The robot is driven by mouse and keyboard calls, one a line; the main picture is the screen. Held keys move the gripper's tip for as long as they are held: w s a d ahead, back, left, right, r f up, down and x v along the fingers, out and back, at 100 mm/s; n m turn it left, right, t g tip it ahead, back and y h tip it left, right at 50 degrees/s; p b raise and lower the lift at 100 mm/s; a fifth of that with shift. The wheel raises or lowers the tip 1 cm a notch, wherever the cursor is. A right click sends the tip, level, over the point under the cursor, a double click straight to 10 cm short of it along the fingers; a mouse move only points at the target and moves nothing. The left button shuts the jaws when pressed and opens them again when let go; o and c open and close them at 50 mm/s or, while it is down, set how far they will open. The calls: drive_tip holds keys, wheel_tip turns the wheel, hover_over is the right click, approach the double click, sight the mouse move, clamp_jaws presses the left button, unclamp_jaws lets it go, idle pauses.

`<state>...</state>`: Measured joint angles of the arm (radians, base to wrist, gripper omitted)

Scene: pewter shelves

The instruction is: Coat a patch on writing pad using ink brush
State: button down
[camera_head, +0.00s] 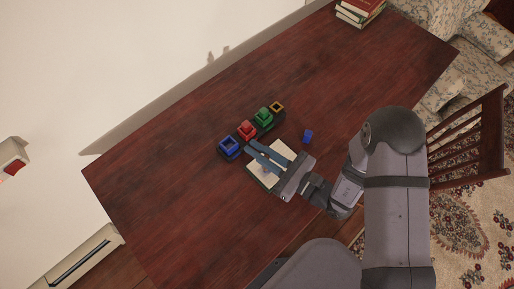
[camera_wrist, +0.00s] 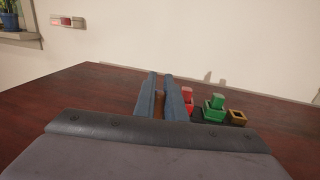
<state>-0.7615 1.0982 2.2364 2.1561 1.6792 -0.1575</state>
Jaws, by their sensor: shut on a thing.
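The writing pad (camera_head: 257,174) is a pale sheet with a dark edge, lying on the table in the head view. My gripper (camera_head: 262,148) is over it, its blue-grey fingers covering part of it. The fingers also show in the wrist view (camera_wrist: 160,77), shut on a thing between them. I take this to be the ink brush, a brown bit of which (camera_wrist: 158,106) shows low between the fingers; the rest is hidden. Just beyond the pad is a dark ink holder (camera_head: 237,153) with a blue well (camera_head: 228,145), red piece (camera_head: 246,129), green piece (camera_head: 263,115) and yellow-brown well (camera_head: 277,106).
A small blue block (camera_head: 308,136) stands on the table right of the pad. Books (camera_head: 358,12) lie at the far edge. A wooden chair (camera_head: 480,140) is at the right. The table (camera_head: 150,185) is clear on its left and far right.

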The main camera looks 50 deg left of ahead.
wheel_tip(320, 180, up, 8)
drive_tip(key=p, duration=0.6)
drive_tip(key=shift+s, duration=0.15)
idle(0.7)
